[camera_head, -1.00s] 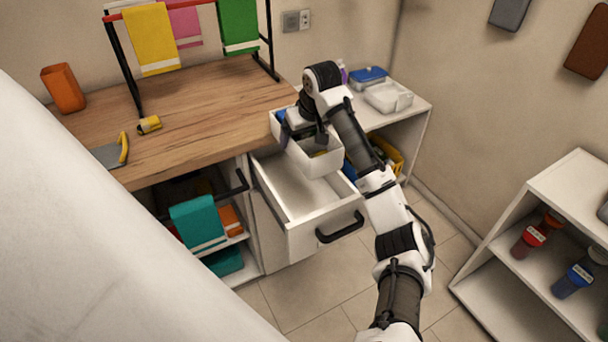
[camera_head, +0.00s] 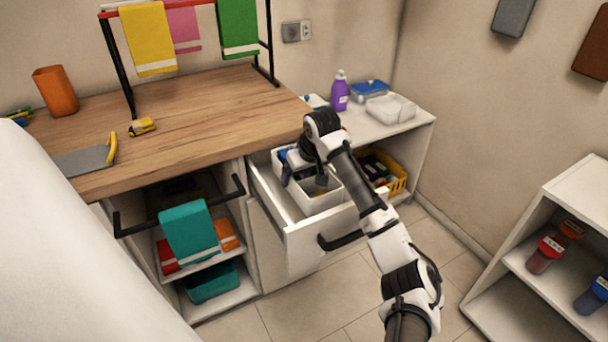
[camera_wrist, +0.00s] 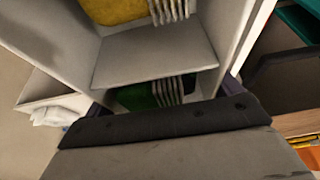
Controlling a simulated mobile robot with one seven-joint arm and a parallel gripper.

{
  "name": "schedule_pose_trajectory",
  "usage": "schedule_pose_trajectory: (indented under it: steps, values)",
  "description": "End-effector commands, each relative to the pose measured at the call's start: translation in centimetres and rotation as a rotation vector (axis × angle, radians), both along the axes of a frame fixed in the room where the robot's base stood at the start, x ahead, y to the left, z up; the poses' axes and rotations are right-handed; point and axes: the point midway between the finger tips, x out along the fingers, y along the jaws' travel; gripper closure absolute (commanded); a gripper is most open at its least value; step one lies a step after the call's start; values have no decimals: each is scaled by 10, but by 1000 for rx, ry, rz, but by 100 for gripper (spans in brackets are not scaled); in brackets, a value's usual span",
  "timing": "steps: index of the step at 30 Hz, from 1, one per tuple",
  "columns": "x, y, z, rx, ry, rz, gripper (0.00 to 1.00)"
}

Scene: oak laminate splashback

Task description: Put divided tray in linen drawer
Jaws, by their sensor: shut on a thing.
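The white divided tray (camera_head: 322,203) is inside the outline of the open white drawer (camera_head: 290,250), towards its back right. I cannot tell whether it rests on the drawer floor. In the wrist view the tray (camera_wrist: 155,55) shows a divider, with forks, a yellow item (camera_wrist: 115,10) and a green item (camera_wrist: 135,97) in its compartments. My gripper (camera_head: 307,182) is above the tray and shut on it. My wrist hides part of the tray, and the fingertips are mostly hidden.
The wooden counter (camera_head: 180,130) edges the drawer on the left. A teal towel (camera_head: 188,232) hangs on a bar over open shelves. A yellow basket (camera_head: 398,183) stands on the shelf right of the drawer. A purple bottle (camera_head: 340,92) stands on the white unit behind.

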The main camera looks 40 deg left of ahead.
Motion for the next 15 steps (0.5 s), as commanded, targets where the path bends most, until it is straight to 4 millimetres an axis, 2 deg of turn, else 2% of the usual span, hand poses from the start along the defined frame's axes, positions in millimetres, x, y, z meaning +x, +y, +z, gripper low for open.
schedule_pose_trajectory:
  steps: [9,15]
  values:
    - [1,0,-39,0,-2,-1,37]
    - [0,0,-56,0,-2,0,37]
